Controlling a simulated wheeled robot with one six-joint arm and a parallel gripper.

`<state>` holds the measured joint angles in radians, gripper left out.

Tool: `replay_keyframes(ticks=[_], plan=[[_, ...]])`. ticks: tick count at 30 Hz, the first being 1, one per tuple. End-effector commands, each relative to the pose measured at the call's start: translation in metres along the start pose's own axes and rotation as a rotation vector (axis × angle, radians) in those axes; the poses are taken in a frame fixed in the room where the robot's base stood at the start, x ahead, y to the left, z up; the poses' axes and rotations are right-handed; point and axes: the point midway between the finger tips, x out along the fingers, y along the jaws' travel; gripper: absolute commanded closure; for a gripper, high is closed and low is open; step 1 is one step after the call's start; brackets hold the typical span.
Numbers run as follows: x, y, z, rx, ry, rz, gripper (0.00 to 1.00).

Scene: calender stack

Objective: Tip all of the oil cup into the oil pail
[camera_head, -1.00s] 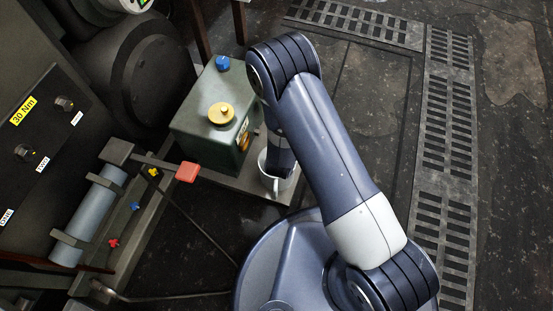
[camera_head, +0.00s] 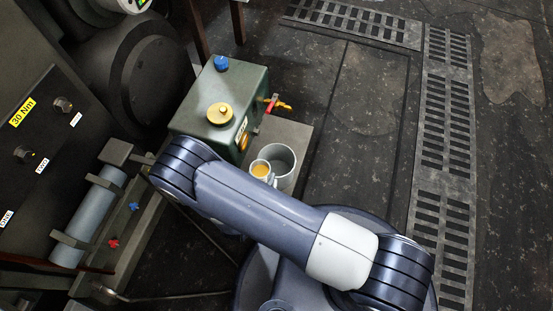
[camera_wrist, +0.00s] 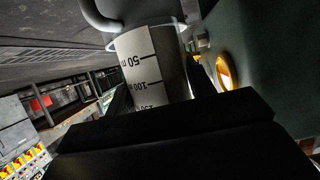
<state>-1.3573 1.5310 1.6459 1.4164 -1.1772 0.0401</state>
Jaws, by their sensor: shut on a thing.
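The oil cup (camera_head: 260,169) is a small white cup with amber oil in it, next to the left rim of the oil pail and overlapping it in the head view. It looks close to upright. In the wrist view the cup (camera_wrist: 146,66) shows its printed scale between the dark jaws of my gripper (camera_wrist: 160,88), which is shut on it. The oil pail (camera_head: 284,163) is a light grey bucket standing on a plate; its inside looks empty where visible. A curved grey handle shows at top left in the wrist view. My arm hides my gripper in the head view.
A green tank (camera_head: 212,105) with a yellow cap and a blue knob stands just behind the pail, with a red-and-yellow tap (camera_head: 276,103). A grey cylinder (camera_head: 89,215) in brackets lies at left. The floor at right is open, with grating (camera_head: 447,130).

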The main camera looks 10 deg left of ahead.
Motion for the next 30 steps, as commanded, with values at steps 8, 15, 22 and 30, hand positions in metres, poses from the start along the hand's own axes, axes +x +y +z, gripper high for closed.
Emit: replay_keyframes(ticks=[8,15,22,30], plan=[[-0.013,0.002,0.013,-0.001,0.006,0.003,0.82],[-0.014,0.002,0.014,0.000,0.007,0.004,0.82],[-0.014,0.002,0.009,0.004,-0.016,0.004,0.82],[-0.013,0.003,0.001,0.017,-0.124,-0.001,0.82]])
